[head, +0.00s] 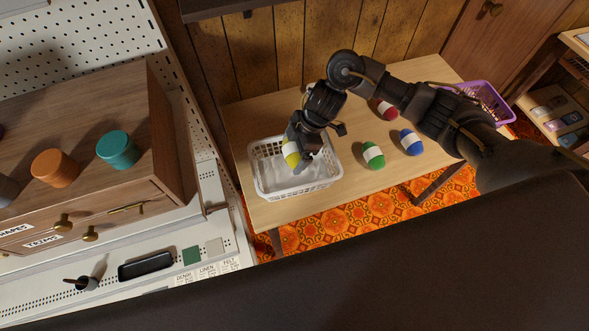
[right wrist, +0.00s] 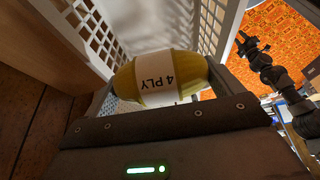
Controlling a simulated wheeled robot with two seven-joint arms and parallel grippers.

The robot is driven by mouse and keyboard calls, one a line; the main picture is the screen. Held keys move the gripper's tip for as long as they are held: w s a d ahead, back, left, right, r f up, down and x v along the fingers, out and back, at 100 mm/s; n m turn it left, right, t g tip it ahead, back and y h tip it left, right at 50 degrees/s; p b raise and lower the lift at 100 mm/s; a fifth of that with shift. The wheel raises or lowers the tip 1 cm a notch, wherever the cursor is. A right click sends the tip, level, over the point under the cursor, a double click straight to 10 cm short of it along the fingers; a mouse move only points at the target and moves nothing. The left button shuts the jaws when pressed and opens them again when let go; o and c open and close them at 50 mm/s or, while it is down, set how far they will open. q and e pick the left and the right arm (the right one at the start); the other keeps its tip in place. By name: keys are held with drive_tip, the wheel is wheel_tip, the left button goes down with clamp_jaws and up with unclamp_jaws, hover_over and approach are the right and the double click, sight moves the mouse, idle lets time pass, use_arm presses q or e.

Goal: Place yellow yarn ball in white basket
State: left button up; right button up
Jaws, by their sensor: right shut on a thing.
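The yellow yarn ball (head: 291,153) has a white paper band, which reads "4 PLY" in the right wrist view (right wrist: 160,80). My right gripper (head: 298,153) is shut on it. The gripper and ball are at the white basket (head: 268,190), over its opening in the head view. In the right wrist view the basket's slotted walls (right wrist: 215,25) rise around the ball. I cannot tell whether the ball touches the basket floor.
Green (head: 373,155), blue (head: 411,142) and red (head: 385,109) yarn balls lie on the wooden table (head: 345,205). A purple basket (head: 487,101) stands at its far right. A wooden drawer cabinet (head: 165,130) and white pegboard (head: 75,45) are on the left.

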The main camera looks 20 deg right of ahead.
sight(291, 176)
wheel_tip(291, 176, down, 10)
drive_tip(key=shift+r, duration=0.1)
idle(0.4)
drive_tip(key=shift+s+f+b, duration=0.2)
drive_tip(key=shift+f+b, duration=0.15)
drive_tip(key=shift+f, duration=0.05)
drive_tip(key=o, duration=0.7)
drive_tip(key=shift+c, duration=0.2)
drive_tip(key=shift+s, duration=0.1)
